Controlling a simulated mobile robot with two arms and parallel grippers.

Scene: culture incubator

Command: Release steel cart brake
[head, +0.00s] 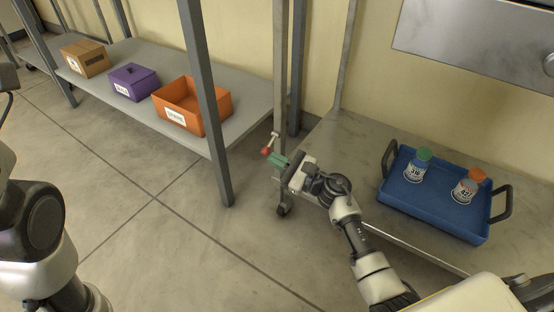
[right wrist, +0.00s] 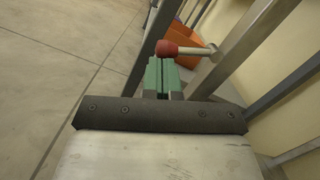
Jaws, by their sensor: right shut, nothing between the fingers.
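The steel cart (head: 325,150) stands at the right, with a grey metal lower shelf. Its brake lever shows at the cart's left leg, with a red knob (head: 266,151) on a short metal rod. The red knob (right wrist: 167,48) is also in the right wrist view, just beyond my fingertips. My right gripper (head: 279,160) has green fingers, which are shut and empty, close to the knob. I cannot tell whether they touch it. In the right wrist view the green fingers (right wrist: 164,78) point at the knob. My left gripper is out of view; only part of my left arm shows.
A blue tray (head: 437,222) with two labelled bottles sits on the cart's lower shelf. A grey rack (head: 226,135) at the left holds an orange bin (head: 214,98), a purple box (head: 134,83) and a cardboard box (head: 85,58). The floor in front is clear.

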